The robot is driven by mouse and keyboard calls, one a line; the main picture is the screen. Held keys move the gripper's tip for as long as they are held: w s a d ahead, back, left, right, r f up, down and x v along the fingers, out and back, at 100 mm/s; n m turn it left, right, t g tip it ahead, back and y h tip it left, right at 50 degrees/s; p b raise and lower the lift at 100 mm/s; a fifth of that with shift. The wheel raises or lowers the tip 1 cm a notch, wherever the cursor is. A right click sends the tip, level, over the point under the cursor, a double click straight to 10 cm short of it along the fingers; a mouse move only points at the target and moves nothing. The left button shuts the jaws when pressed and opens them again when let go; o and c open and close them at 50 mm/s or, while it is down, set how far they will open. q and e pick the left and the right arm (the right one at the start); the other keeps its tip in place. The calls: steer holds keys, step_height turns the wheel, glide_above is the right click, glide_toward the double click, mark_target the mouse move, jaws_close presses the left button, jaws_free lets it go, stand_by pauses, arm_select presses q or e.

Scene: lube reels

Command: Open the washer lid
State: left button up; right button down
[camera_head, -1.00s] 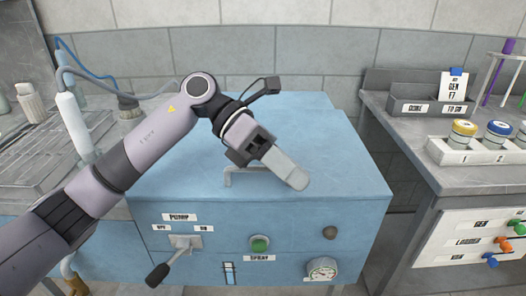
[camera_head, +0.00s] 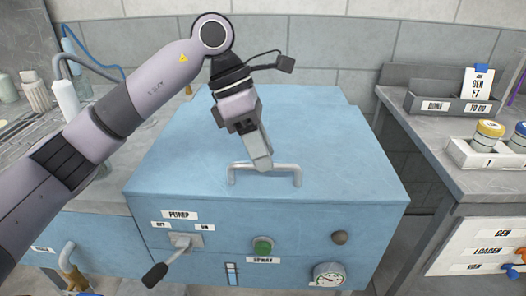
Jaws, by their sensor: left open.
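The washer is a blue box whose closed lid (camera_head: 335,150) has a grey bar handle (camera_head: 285,168) near its front edge. My left gripper (camera_head: 261,163) points down at the middle of the handle bar. Its fingers overlap the bar in the head view; I cannot tell whether they touch it. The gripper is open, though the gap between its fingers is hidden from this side. My right gripper does not show.
The washer front has a pump lever (camera_head: 168,262), a green spray button (camera_head: 263,246) and a gauge (camera_head: 328,275). A bench with a grey bin (camera_head: 440,103) and a white rack of capped jars (camera_head: 470,157) stands at the right. A sink area is at the left.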

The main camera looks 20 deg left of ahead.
arm_select(q)
steer(key=shift+d+f, duration=0.2)
steer(key=shift+f, duration=0.2)
jaws_close()
steer(key=shift+r, duration=0.15)
